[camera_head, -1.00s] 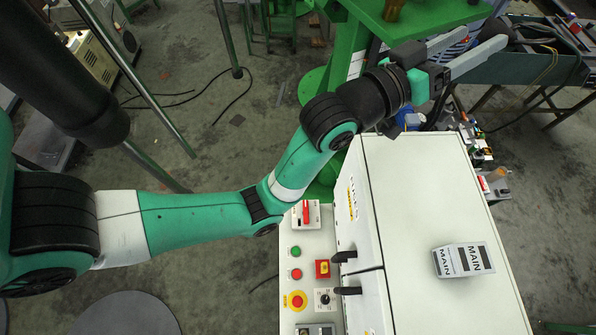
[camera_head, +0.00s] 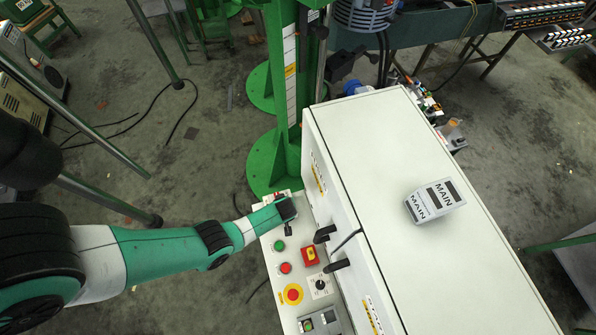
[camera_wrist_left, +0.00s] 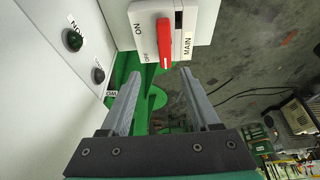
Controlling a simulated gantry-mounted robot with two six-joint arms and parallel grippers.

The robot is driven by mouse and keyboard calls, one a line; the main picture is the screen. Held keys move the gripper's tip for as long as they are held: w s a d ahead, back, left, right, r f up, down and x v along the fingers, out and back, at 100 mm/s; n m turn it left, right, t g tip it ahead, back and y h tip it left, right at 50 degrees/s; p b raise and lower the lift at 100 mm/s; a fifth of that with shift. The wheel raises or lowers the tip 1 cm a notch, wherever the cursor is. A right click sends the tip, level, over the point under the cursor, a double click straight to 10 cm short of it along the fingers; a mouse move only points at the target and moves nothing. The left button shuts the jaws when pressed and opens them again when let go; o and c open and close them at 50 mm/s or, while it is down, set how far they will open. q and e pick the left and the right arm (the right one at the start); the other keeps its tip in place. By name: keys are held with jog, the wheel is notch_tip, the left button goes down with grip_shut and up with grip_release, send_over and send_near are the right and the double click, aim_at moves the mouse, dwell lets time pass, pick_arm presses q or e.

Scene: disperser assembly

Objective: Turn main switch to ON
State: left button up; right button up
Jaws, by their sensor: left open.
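The main switch is a white box (camera_wrist_left: 201,14) with a red lever (camera_wrist_left: 164,42) in the left wrist view. It carries ON, OFF and MAIN labels. The lever runs along the picture's vertical, with a pale mark at its end nearest my fingers, on the OFF side. My left gripper (camera_wrist_left: 160,72) is open, its fingertips spread to either side of the lever's near end; whether they touch it I cannot tell. In the head view my left wrist hides most of the switch at the far end of the control panel (camera_head: 262,251). My right gripper is out of view.
The panel also has a green button (camera_head: 278,246), a red button (camera_head: 285,268), a yellow-ringed red button (camera_head: 293,294) and a rotary knob (camera_head: 320,284). A white cabinet (camera_head: 400,150) with black handles stands beside it, bearing a box labelled MAIN (camera_head: 435,200). A green column (camera_head: 283,100) stands behind.

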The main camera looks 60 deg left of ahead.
pick_arm(q)
jog(key=b+x, duration=0.7)
jog(key=s+b+x, duration=0.1)
jog(key=b+x, duration=0.2)
jog(key=x, duration=0.1)
jog(key=shift+f+b, duration=0.2)
jog(key=shift+b, duration=0.2)
jog(key=shift+w+a+f+b, duration=0.15)
jog(key=shift+a+f+b, duration=0.05)
jog(key=shift+f+b, duration=0.15)
grip_shut()
